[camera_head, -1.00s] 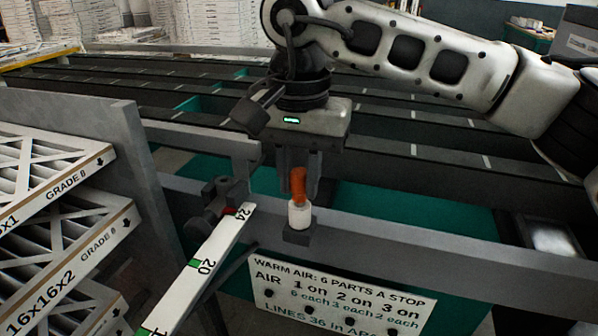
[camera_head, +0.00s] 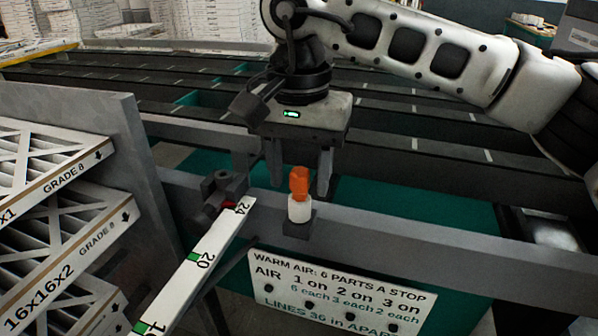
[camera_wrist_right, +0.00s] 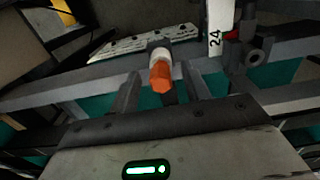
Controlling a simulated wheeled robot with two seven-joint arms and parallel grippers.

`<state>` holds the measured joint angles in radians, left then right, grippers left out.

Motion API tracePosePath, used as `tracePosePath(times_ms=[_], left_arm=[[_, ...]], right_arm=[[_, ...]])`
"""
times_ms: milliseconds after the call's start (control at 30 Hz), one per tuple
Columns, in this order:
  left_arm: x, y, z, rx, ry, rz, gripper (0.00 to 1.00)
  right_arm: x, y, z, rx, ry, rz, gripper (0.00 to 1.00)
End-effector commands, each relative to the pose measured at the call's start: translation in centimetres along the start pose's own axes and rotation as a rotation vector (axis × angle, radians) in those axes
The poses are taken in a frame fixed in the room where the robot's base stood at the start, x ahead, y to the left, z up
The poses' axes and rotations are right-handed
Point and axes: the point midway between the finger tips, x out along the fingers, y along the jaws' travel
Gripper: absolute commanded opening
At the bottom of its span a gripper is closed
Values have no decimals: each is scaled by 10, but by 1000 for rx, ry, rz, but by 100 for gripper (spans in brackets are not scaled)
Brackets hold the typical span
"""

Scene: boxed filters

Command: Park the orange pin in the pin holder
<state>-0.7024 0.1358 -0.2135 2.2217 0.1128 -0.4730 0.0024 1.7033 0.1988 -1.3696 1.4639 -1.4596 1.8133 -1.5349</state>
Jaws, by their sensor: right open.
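The orange pin (camera_head: 299,182) stands upright in the white pin holder (camera_head: 299,210), which sits on a small dark block on the grey rail. In the right wrist view the orange pin (camera_wrist_right: 160,76) shows with the white holder (camera_wrist_right: 160,53) behind it. My right gripper (camera_head: 299,188) is open, its fingers apart on either side of the pin and a little behind or above it, with clear gaps. In the right wrist view the open fingers (camera_wrist_right: 160,88) flank the pin without touching it. My left gripper is not in view.
A white measuring rule (camera_head: 200,262) with green marks and a dark clamp (camera_head: 219,190) lie left of the holder. A printed sign (camera_head: 340,292) hangs below the grey rail (camera_head: 400,238). Boxed filters (camera_head: 60,220) are stacked at left. Conveyor lanes run behind.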

Motion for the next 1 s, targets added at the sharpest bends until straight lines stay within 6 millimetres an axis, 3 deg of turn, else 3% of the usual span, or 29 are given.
tracePosePath(times_ms=[33, 300, 500, 700, 1000], left_arm=[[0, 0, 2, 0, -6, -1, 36], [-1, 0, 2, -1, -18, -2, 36], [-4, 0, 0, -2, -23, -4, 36], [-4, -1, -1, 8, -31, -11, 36], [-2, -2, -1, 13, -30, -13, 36]], right_arm=[[-17, -1, -1, 1, 6, -8, 47], [-85, -1, 0, 1, 6, -7, 47], [-128, 0, 1, 0, 4, -5, 47], [-150, 0, 0, 0, 4, -3, 47], [-154, 0, 0, -1, 2, -3, 47]])
